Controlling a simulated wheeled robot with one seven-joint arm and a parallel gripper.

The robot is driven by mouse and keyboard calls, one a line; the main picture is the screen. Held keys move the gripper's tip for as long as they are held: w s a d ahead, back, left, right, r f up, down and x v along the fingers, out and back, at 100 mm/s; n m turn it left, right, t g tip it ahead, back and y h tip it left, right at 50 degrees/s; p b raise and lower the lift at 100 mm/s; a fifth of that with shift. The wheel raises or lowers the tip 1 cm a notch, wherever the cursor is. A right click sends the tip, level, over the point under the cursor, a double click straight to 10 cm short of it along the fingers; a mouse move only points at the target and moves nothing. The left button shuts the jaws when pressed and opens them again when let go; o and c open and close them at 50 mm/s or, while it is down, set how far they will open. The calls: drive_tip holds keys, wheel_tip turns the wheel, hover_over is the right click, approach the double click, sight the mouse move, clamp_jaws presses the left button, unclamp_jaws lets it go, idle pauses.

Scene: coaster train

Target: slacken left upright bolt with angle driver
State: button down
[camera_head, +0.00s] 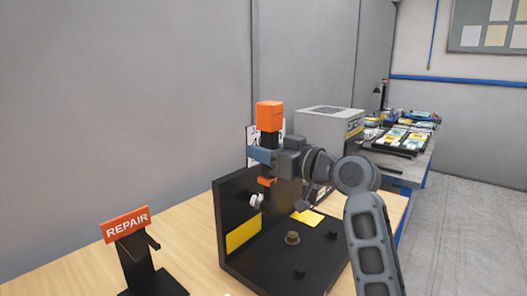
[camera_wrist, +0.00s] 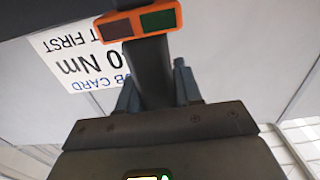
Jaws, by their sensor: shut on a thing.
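My gripper (camera_head: 263,156) is shut on the angle driver (camera_head: 269,116), a dark tool with an orange top and an orange band lower down. It holds the driver upright above the black fixture, with the silver angle head (camera_head: 257,202) low, in front of the upright plate (camera_head: 232,205). I cannot tell whether the head touches the plate. The left upright bolt cannot be made out. In the wrist view, the driver's dark shaft (camera_wrist: 152,75) stands between my blue-grey fingers (camera_wrist: 155,90), below an orange block with dark red and green panels.
The fixture's base carries a brass-coloured boss (camera_head: 292,238) and dark knobs (camera_head: 299,271). A REPAIR stand (camera_head: 126,224) is at the front left. A grey box (camera_head: 328,125) stands behind. A job card (camera_wrist: 75,55) hangs behind the driver. Bare wooden bench (camera_head: 190,232) lies left of the fixture.

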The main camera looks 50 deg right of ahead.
drive_tip(key=shift+w+r, duration=0.2)
drive_tip(key=shift+w, duration=0.7)
idle(2.3)
drive_tip(key=shift+s+b, duration=0.35)
drive_tip(key=shift+b, duration=0.05)
idle(1.8)
